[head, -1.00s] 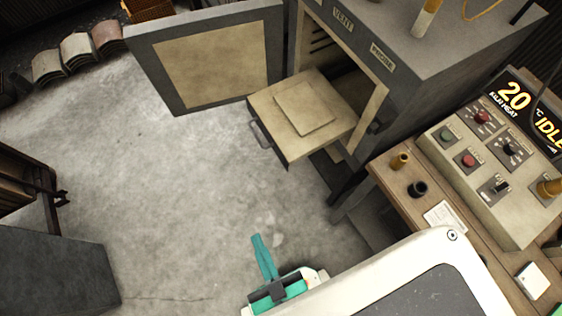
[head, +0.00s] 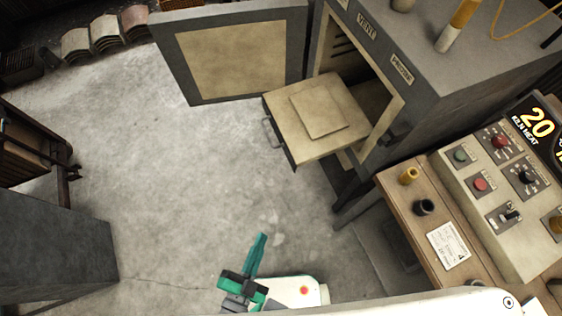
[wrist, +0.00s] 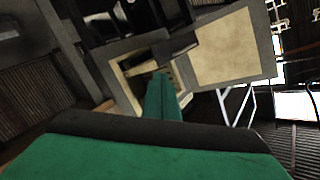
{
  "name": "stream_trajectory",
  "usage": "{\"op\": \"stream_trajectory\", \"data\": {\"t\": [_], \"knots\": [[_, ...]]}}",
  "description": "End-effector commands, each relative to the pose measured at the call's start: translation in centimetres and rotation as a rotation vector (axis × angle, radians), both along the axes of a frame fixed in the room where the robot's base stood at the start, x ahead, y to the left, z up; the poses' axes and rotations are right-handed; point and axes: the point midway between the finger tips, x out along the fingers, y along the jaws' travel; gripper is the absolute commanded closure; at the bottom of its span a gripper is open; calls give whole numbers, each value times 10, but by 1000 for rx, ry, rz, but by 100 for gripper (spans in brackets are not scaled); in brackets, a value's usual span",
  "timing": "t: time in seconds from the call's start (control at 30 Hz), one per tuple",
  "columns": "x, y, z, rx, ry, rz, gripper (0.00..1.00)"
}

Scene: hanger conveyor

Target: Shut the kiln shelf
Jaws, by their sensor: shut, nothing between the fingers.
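The kiln shelf (head: 345,138) is a tan slab with a square raised plate (head: 318,110) on top. It sticks out of the kiln's open front in the head view, with a dark handle (head: 273,134) on its near left edge. My gripper (head: 261,240) has green fingers, shut and empty, over the floor below and left of the shelf, well apart from it. In the wrist view my green fingers (wrist: 163,80) point toward the kiln opening and cover part of it; the shelf is hard to make out there.
The kiln door (head: 222,60) stands wide open to the left of the shelf. A control panel (head: 505,185) on a wooden bench (head: 395,184) is at the right. A dark grey block (head: 55,250) stands at the lower left. The floor (head: 180,190) between is clear.

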Motion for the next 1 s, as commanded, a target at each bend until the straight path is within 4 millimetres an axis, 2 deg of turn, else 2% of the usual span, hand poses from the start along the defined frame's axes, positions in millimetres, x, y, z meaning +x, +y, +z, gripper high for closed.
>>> {"op": "stream_trajectory", "data": {"t": [0.1, 0.27, 0.5, 0.63, 0.8, 1.0], "knots": [[15, 19, -18, 119, -81, -137, 100], [44, 43, -34, 259, -209, -307, 100], [104, 64, -44, 426, -434, -541, 100], [141, 67, -44, 492, -568, -653, 100], [183, 61, -40, 550, -728, -768, 100], [210, 52, -36, 577, -841, -833, 100]]}}
